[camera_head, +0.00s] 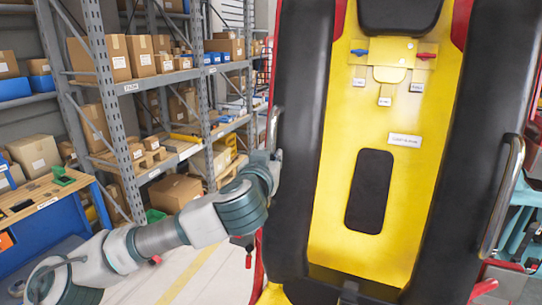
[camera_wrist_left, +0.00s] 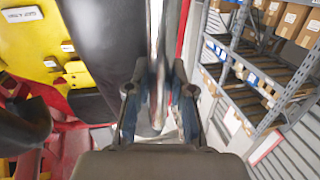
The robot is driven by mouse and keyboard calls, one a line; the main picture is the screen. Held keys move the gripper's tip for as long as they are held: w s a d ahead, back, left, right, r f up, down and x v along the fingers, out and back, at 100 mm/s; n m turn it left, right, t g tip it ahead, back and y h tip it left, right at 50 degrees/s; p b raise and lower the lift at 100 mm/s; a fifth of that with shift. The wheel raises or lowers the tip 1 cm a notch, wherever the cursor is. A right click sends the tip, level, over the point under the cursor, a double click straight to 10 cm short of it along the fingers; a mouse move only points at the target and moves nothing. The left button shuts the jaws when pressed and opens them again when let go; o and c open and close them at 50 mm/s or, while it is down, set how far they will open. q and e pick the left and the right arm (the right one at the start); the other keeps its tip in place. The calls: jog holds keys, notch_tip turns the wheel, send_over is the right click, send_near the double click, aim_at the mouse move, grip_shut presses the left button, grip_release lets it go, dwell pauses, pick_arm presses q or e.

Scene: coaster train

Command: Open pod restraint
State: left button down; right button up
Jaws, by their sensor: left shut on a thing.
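The pod restraint has two long black padded bars (camera_head: 305,130) (camera_head: 459,130), which stand upright on both sides of a yellow panel (camera_head: 401,125). A grey metal handle (camera_head: 273,128) is on the outer side of the left bar, and a matching handle (camera_head: 505,195) is on the right bar. My left gripper (camera_head: 268,160) is at the left handle, partly hidden behind my wrist. In the left wrist view its fingers (camera_wrist_left: 159,100) are shut on the handle bar (camera_wrist_left: 160,50), beside the black pad (camera_wrist_left: 108,45). My right gripper is not in view.
Shelves with cardboard boxes (camera_head: 115,57) stand behind on the left. A blue workbench (camera_head: 75,222) is at the lower left. The floor (camera_head: 205,272) between the bench and the pod is open. Red parts (camera_wrist_left: 85,125) of the pod lie near my wrist.

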pick_arm(q)
jog(key=s+a+r+g+p, duration=0.1)
jog(key=s+r+g+p, duration=0.1)
jog(key=r, duration=0.6)
jog(key=s+a+r+g+y+p, duration=0.1)
jog(key=s+r+g+p, duration=0.1)
jog(key=s+r+p, duration=0.2)
jog(key=s+a+r+m+g+p, duration=0.1)
jog(key=r+p, duration=0.5)
jog(key=r, duration=0.6)
jog(key=shift+s+r+g, duration=0.25)
jog(key=shift+s+g, duration=0.25)
jog(key=shift+s, duration=0.4)
